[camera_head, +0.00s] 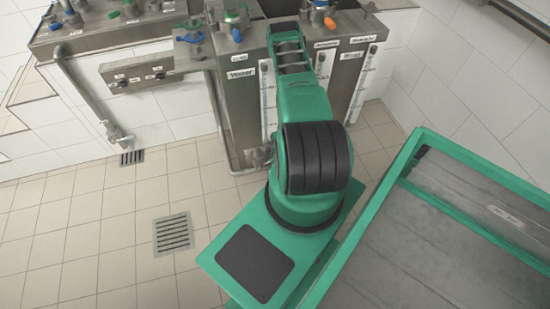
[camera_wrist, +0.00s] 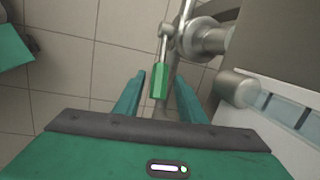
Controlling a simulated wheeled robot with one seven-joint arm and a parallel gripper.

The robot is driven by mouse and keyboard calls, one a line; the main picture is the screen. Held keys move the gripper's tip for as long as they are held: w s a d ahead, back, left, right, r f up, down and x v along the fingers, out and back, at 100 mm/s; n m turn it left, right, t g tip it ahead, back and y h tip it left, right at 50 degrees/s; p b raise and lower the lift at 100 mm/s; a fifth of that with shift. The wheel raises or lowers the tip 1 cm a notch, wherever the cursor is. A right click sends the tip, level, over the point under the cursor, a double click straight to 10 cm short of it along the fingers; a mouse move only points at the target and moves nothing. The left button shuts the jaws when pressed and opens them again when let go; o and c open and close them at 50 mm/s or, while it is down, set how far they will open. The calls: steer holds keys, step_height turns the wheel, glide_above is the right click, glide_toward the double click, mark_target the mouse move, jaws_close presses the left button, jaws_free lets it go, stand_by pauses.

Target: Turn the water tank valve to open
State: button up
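The water tank (camera_head: 236,105) is a steel box with a "Water" label, behind my arm in the head view. In the wrist view, a valve with a green-tipped lever (camera_wrist: 160,82) sits on a metal pipe fitting (camera_wrist: 205,37). My gripper (camera_wrist: 160,77) is open, with one green finger on each side of the green tip. Gaps show on both sides, so neither finger appears to touch it. How deep the tip sits between the fingers is hard to tell. In the head view my arm hides the gripper and the lever.
A second steel unit (camera_head: 100,32) with a pipe (camera_head: 85,90) stands at the left. Blue and orange knobs (camera_head: 330,22) top the tanks. A green-framed cart (camera_head: 410,165) is close on the right. Tiled floor with a drain grate (camera_head: 173,233) is free at the left.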

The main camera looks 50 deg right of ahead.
stand_by(0.3)
steer(key=v, duration=1)
steer(key=shift+r, duration=0.3)
